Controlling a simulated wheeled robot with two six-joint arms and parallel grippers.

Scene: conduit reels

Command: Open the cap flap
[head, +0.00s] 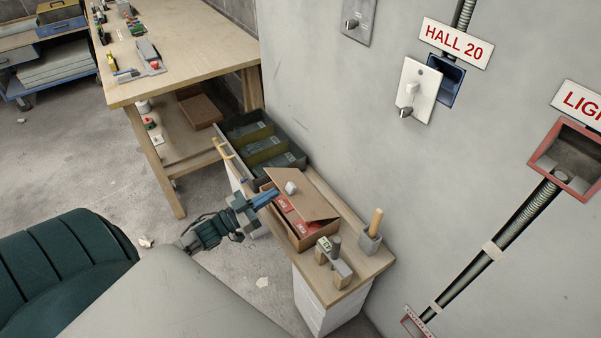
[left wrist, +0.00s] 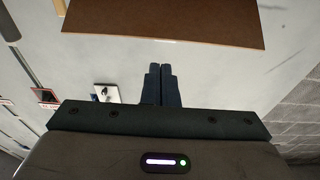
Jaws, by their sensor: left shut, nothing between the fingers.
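A brown cardboard box (head: 302,241) stands on the narrow wooden bench top against the wall. Its brown flap (head: 309,200) is tilted up over it, with red items (head: 285,203) showing in the gap beneath. A small pale block (head: 290,188) shows on the flap. My left gripper (head: 274,194) is shut and empty at the flap's left edge; I cannot tell whether it touches. In the left wrist view, the shut fingers (left wrist: 162,84) point toward a brown panel (left wrist: 165,20), apparently the flap. My right gripper is not in view.
Dark bins (head: 262,142) stand behind the box. A block-shaped tool (head: 333,258) and a holder with a wooden handle (head: 370,235) stand near the bench's right end. The wall (head: 330,110) borders the bench. A larger workbench (head: 190,40) is farther back.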

